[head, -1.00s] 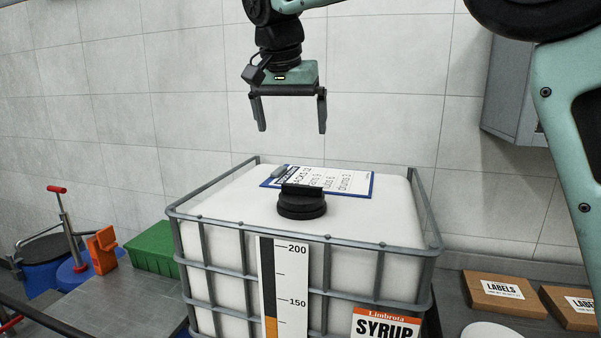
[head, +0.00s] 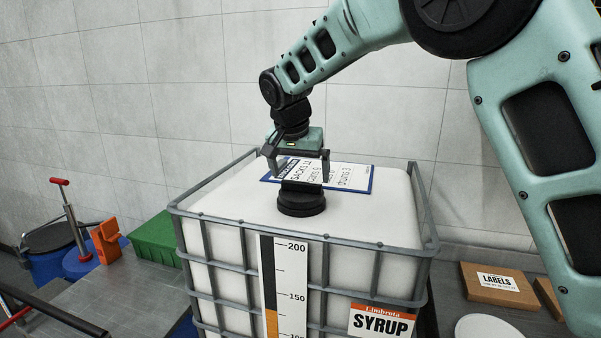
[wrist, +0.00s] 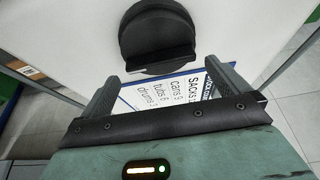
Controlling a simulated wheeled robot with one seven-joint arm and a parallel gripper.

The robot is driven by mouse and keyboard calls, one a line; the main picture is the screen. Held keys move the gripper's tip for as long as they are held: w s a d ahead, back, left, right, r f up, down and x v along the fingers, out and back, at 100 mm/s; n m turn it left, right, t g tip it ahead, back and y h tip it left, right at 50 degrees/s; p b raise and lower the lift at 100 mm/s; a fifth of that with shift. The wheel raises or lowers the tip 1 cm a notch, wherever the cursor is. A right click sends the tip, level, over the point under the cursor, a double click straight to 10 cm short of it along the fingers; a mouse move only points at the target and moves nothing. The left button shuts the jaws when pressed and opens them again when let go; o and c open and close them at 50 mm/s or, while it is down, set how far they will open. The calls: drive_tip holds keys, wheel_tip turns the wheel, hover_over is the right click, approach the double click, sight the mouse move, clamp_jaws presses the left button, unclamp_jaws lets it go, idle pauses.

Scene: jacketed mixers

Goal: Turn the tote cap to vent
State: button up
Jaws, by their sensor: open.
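The tote (head: 220,207) is a white tank in a grey cage with a level scale and a SYRUP label. Its black round cap (head: 301,204) sits on top near the front, with a raised bar grip across it. The cap (wrist: 158,32) also shows at the top of the wrist view, ahead of the fingertips. My gripper (head: 298,173) is open and empty, low over the tote top. In the head view its fingers lie around the height of the cap's bar; I cannot tell whether they touch it. In the wrist view the fingers (wrist: 163,80) appear apart from the cap.
A clipboard (head: 364,180) with a written list lies on the tote behind the cap, beneath my gripper. The cage rim (head: 215,219) surrounds the top. Cardboard label boxes (head: 490,285) are at right; a green crate (head: 157,240) and orange item (head: 107,240) at left.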

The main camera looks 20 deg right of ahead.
sight(301, 182)
drive_tip(key=shift+p+x, duration=0.3)
drive_tip(key=shift+x, duration=1.25)
drive_tip(key=c, duration=0.7)
